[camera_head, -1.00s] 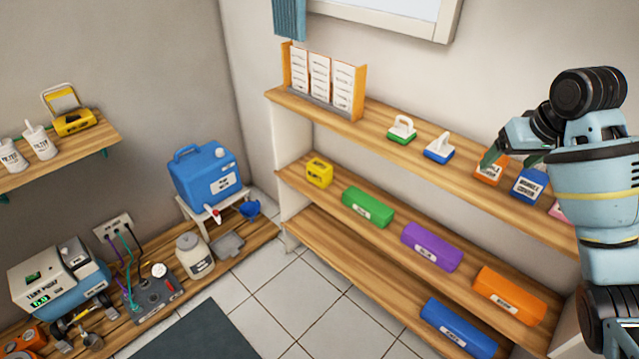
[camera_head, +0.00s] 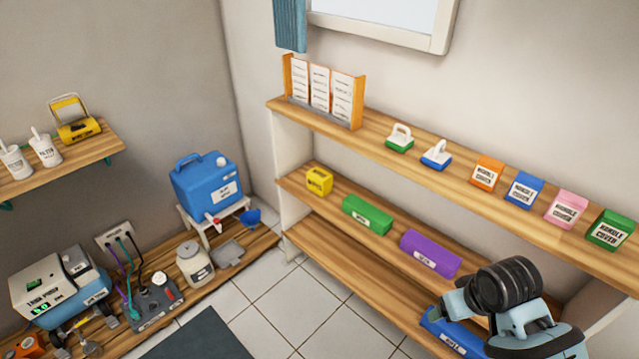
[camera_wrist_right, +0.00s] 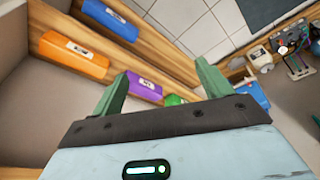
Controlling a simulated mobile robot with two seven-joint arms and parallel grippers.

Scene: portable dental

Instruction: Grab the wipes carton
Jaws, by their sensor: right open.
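A small yellow box (camera_head: 318,181) at the left end of the middle shelf looks like the wipes carton; its label is too small to read surely. It stands upright, with nothing touching it. It does not show in the right wrist view. My right gripper (camera_wrist_right: 162,66) is open and empty in the wrist view, its green fingers spread wide. The gripper is well apart from the yellow box. My left gripper is not in view.
The upper shelf (camera_head: 440,185) overhangs. Tiled floor (camera_head: 310,300) in front is clear.

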